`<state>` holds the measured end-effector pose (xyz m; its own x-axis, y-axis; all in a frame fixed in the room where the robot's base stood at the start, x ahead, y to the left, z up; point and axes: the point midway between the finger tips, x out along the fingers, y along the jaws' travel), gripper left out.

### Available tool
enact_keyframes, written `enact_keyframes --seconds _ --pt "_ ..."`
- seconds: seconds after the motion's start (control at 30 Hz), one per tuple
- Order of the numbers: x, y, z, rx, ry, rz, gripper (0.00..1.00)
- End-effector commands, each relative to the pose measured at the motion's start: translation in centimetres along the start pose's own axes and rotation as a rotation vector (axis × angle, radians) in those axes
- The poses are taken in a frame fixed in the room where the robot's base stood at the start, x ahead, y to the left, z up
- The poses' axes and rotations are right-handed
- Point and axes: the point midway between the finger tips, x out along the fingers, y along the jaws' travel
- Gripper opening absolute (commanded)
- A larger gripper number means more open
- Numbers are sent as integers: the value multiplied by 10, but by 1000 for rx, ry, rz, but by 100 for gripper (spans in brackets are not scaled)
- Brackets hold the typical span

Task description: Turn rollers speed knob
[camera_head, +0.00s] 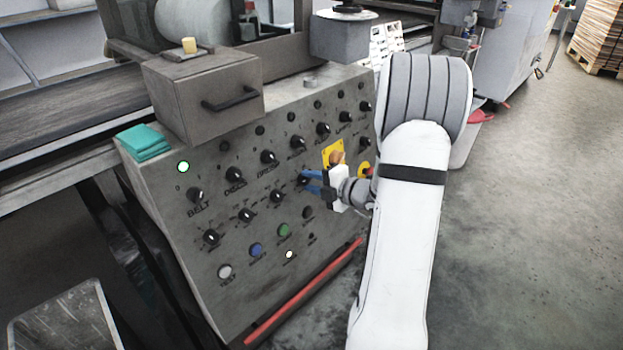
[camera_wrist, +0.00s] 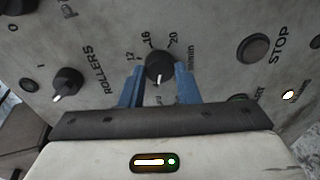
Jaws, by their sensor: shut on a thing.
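A black speed knob (camera_wrist: 160,66) with a white pointer mark sits on the grey panel (camera_wrist: 215,25), below a printed scale reading 12, 16, 20 and "min". My gripper (camera_wrist: 159,84) is shut on this knob, with one blue finger on each side. The pointer mark points down the wrist view, towards my gripper. A second black knob (camera_wrist: 67,82) is to the left, beside the word ROLLERS, with its pointer at the lower left. In the head view my gripper (camera_head: 311,182) is at the sloping panel (camera_head: 205,225), and its blue fingers partly hide the knob.
Several black knobs surround my gripper, including the BELT knob (camera_head: 195,195). A yellow plate with an orange knob (camera_head: 337,157) is just above it. A STOP button (camera_wrist: 254,47) is at the right in the wrist view. A red bar (camera_head: 305,290) runs along the panel's lower edge.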

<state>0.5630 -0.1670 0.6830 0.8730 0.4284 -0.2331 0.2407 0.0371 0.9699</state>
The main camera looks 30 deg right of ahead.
Motion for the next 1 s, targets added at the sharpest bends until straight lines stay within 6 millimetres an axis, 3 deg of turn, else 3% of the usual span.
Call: enact_keyframes --seconds 0.6,1.0 --pt "-1 -1 1 568 33 54 6" --pt "0 -4 1 800 46 76 6"
